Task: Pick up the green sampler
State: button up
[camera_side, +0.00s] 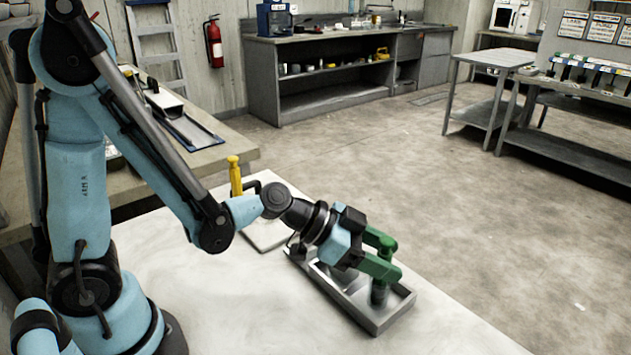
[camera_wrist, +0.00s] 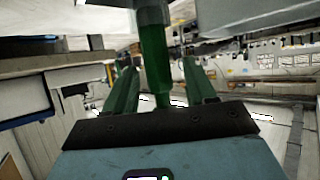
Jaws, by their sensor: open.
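The green sampler (camera_side: 379,293) stands upright in the grey metal tray (camera_side: 372,322) at the front edge of the white table in the side view. In the wrist view, the green sampler (camera_wrist: 154,62) runs between my two green fingers, with a grey end at the top of the picture. My gripper (camera_side: 391,260) reaches in level from the left at the sampler's upper part; it also shows in the wrist view (camera_wrist: 160,80). Its fingers are apart, with a gap on each side of the sampler. The near finger hides part of the sampler in the side view.
A yellow sampler-like tool (camera_side: 235,177) stands upright behind my arm, near a dark-edged pale board (camera_side: 268,236). A wooden bench (camera_side: 222,140) with a tray adjoins at the back left. The white table's front left (camera_side: 255,305) is clear.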

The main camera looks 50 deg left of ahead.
jog(key=shift+w+d+f, duration=0.1)
jog(key=shift+c, duration=0.3)
grip_shut()
